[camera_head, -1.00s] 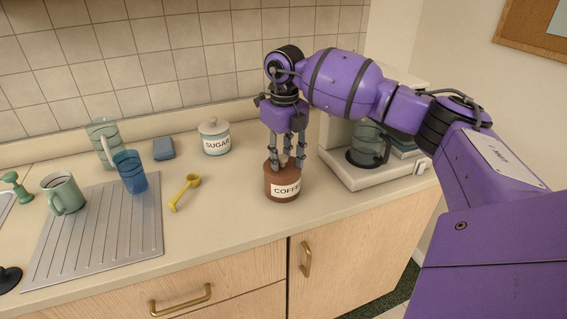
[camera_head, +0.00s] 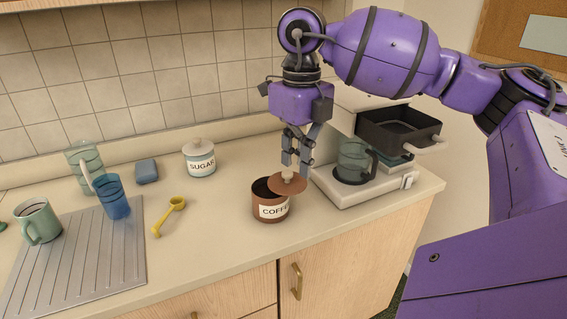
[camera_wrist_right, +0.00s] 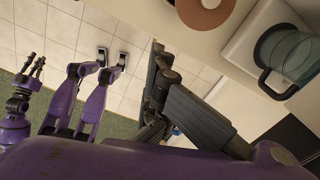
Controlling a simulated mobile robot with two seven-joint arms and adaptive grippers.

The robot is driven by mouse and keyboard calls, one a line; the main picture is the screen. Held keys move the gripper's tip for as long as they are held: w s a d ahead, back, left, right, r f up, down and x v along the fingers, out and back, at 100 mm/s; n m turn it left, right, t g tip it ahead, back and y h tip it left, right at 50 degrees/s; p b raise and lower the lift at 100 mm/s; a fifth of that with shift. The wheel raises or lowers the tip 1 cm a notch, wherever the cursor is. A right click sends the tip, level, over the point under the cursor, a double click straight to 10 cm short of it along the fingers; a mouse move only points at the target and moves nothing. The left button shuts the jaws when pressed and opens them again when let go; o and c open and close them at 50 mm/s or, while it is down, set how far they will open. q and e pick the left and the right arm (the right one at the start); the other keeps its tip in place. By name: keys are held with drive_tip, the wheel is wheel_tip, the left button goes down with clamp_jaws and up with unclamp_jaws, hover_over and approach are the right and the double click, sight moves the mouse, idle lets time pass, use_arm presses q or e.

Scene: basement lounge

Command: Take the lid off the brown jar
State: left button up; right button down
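The brown coffee jar (camera_head: 269,212) stands on the counter with its label facing front. Its dark mouth shows at the left. Its brown lid (camera_head: 300,187) is raised above the jar, shifted right and tilted, over the right part of the mouth. My right gripper (camera_head: 297,168) points down with its fingers closed around the lid's pale knob (camera_head: 289,175). In the right wrist view the lid (camera_wrist_right: 188,12) is cut off by the top edge. My left gripper (camera_wrist_right: 38,65) shows small at the left there, fingers apart, away from the counter.
The coffee maker (camera_head: 345,192) with its glass carafe (camera_head: 354,160) stands close at the right. A sugar jar (camera_head: 200,160), blue sponge (camera_head: 147,171) and yellow scoop (camera_head: 168,215) lie left. A blue cup (camera_head: 112,197) and green mug (camera_head: 37,222) are by the drainboard (camera_head: 85,265).

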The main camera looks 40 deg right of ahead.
drive_tip(key=shift+s+a+r, duration=0.1)
drive_tip(key=shift+s+r, duration=0.3)
drive_tip(key=shift+s, duration=0.4)
drive_tip(key=c, duration=0.5)
unclamp_jaws()
